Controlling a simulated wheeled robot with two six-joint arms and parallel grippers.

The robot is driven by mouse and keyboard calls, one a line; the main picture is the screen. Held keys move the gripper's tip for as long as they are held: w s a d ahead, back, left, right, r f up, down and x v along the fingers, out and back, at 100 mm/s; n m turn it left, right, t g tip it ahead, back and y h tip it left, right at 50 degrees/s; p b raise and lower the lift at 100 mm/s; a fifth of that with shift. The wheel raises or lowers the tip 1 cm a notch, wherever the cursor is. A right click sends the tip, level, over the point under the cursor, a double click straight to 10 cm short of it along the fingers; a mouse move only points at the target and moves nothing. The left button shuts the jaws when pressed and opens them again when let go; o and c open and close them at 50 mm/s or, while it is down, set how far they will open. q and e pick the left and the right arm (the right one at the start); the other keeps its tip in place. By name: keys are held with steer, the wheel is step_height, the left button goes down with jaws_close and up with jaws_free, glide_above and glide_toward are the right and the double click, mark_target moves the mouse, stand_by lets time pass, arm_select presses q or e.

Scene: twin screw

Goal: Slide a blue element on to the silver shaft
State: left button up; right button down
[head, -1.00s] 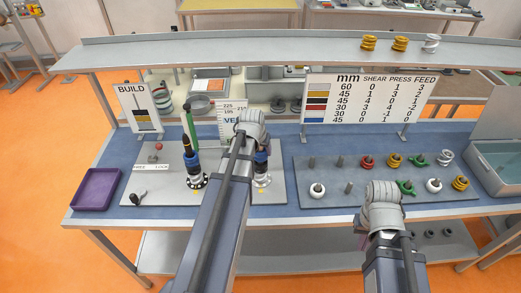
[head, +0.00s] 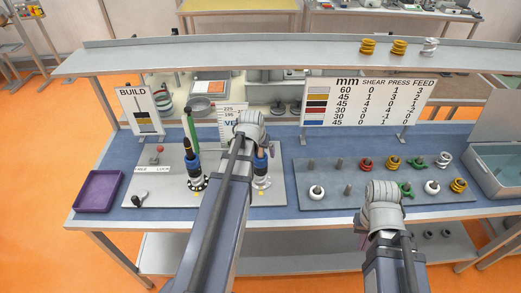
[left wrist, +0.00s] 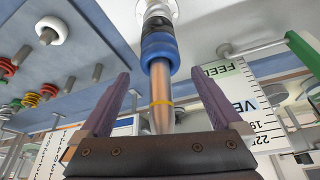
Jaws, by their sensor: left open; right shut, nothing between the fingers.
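In the left wrist view a metal shaft (left wrist: 161,95) with a pointed tip and a yellow band runs between the fingers of my open left gripper (left wrist: 160,78). A blue element (left wrist: 159,47) sits around this shaft, just beyond the fingertips, with a dark section behind it. In the head view my left gripper (head: 248,122) is over the right-hand shaft station and partly hides it; a blue element (head: 260,164) shows there. Another blue element (head: 193,161) is on the left-hand, dark-tipped shaft (head: 188,147). My right gripper (head: 383,190) is shut and empty at the peg board.
The peg board (head: 325,180) carries white, red, yellow and green elements, and some bare pegs. A purple tray (head: 97,191) is at the left, a bin (head: 495,165) at the right. A BUILD sign (head: 139,108) and a table sign (head: 362,100) stand behind.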

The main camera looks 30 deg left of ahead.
arm_select(q)
steer(key=p+v, duration=0.4)
steer(key=v, duration=0.2)
steer(key=shift+f, duration=0.1)
stand_by(0.5)
steer(key=s+d+f+m+g+b, duration=0.1)
steer(key=s+d+f+b, duration=0.3)
steer(key=d, duration=0.6)
steer(key=s+d+f+m+g+b, duration=0.2)
steer(key=s+d+f+b, duration=0.3)
steer(key=d, duration=0.5)
steer(key=s+d+f+m+g+b, duration=0.1)
steer(key=s+d+f+m+b, duration=0.2)
steer(key=d+f, duration=0.4)
steer(key=s+d+b, duration=0.1)
steer(key=d+b, duration=0.1)
steer(key=shift+s+d+g, duration=0.3)
steer(key=shift+s+d, duration=0.05)
steer(key=shift+d, duration=0.05)
